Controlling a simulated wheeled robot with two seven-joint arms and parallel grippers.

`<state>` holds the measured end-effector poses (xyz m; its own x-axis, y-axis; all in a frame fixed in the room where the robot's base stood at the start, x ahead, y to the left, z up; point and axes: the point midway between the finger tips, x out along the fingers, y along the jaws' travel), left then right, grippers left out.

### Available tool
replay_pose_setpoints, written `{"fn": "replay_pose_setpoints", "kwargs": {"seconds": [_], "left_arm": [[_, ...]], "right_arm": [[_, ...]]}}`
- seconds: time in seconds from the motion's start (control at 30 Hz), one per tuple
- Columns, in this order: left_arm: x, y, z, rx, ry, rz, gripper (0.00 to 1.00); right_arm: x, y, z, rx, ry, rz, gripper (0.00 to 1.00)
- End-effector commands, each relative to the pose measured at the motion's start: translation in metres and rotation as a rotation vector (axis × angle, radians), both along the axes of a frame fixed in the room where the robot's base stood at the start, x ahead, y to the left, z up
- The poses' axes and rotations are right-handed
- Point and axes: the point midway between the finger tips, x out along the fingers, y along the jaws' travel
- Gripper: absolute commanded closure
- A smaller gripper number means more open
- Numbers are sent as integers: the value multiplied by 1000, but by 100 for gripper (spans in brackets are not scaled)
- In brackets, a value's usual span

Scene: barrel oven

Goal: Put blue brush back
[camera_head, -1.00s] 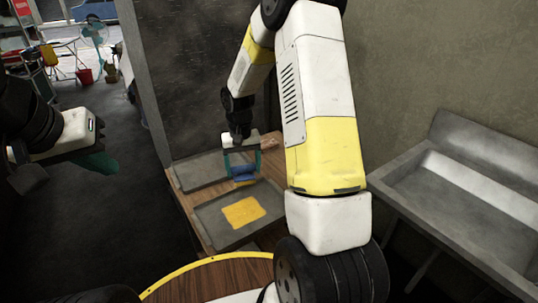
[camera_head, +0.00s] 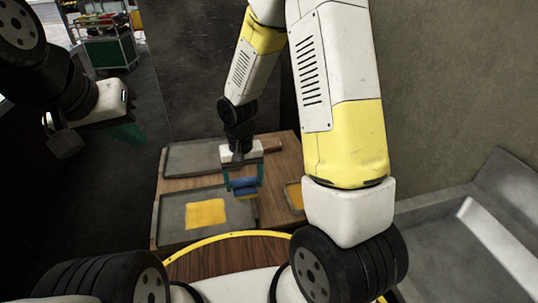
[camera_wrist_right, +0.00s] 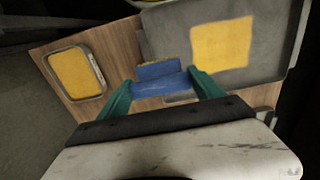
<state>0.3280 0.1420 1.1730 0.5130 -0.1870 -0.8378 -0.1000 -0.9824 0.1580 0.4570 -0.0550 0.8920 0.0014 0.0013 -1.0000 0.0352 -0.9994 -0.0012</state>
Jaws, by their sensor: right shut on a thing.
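The blue brush (camera_head: 243,187) is held between the green fingers of my right gripper (camera_head: 243,180), above the wooden table. In the right wrist view the brush (camera_wrist_right: 160,79) spans the gap between the two fingertips, with the table below it. My right gripper is shut on the brush. My left gripper (camera_head: 126,132) hangs at the left, away from the table, with green fingers partly visible. I cannot tell whether its fingers are open or shut.
The wooden table (camera_head: 275,175) bears a grey tray with a yellow square (camera_head: 205,213), another grey tray (camera_head: 190,158) behind, and a small yellow-filled tray (camera_head: 295,196), partly hidden by my arm. A metal sink (camera_head: 450,235) stands at the right. A green cart (camera_head: 110,52) stands far back.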

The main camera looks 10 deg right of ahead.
Motion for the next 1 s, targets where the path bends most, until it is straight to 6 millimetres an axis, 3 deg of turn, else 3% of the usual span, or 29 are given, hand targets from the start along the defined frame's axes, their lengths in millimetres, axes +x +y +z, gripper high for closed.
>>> {"fn": "replay_pose_setpoints", "kwargs": {"seconds": [0.6,0.83,1.0], "left_arm": [[0,0,0,0,0,0,100],[0,0,0,0,0,0,100],[0,0,0,0,0,0,100]], "right_arm": [[102,-102,-14,0,0,-3,62],[111,-110,-19,0,1,0,62],[110,-110,-42,0,4,1,62]]}}
